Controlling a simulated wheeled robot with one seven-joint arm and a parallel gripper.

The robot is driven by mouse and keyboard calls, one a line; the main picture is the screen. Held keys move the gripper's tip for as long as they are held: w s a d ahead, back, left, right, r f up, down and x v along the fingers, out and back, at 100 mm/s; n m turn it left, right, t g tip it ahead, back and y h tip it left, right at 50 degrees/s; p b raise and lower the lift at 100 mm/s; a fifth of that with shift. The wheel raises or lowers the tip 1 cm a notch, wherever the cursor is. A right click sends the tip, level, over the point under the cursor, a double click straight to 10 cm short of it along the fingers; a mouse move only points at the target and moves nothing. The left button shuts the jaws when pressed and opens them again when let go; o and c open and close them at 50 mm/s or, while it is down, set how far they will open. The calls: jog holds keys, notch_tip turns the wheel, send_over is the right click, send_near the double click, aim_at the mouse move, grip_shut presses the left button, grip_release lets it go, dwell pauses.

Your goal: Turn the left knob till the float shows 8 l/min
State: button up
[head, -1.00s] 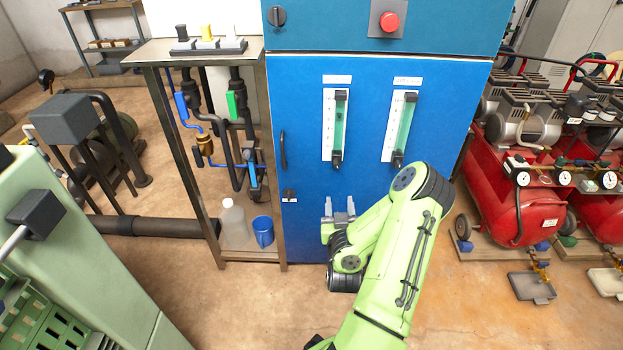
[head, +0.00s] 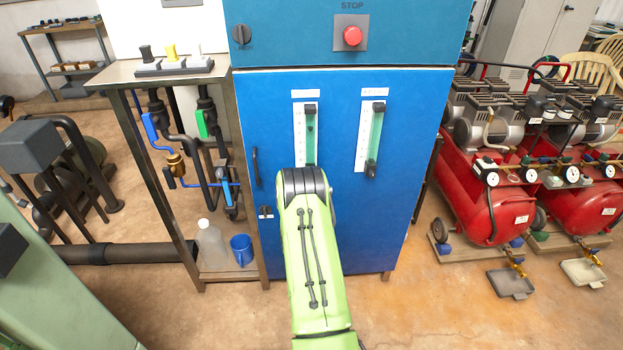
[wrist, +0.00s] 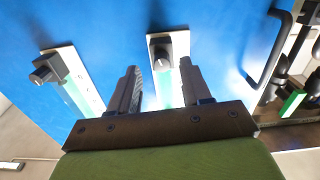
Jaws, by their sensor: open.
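The left flow meter (head: 299,140) is a white scale with a green tube on the blue door. My arm hides its lower end and knob in the head view. The left knob (wrist: 160,52) is dark and shows in the wrist view, where the picture is turned round and the door handle lies at right. My gripper (wrist: 158,65) is open and empty. Its two fingers point at the door, with the knob seen between and just beyond their tips; I see no clear contact. A dark mark in the left tube may be the float; its reading is too small to tell.
The right flow meter (head: 363,140) has its own dark knob (head: 371,169), also in the wrist view (wrist: 42,73). A door handle (head: 256,167) stands out left of the meters. A red stop button (head: 352,36) is above. Red compressors (head: 486,205) stand at right, a metal bench (head: 106,77) at left.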

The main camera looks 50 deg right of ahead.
jog(key=p+x, duration=0.2)
jog(key=x, duration=0.1)
jog(key=shift+w+d+r, duration=0.1)
jog(key=shift+w+r, duration=0.15)
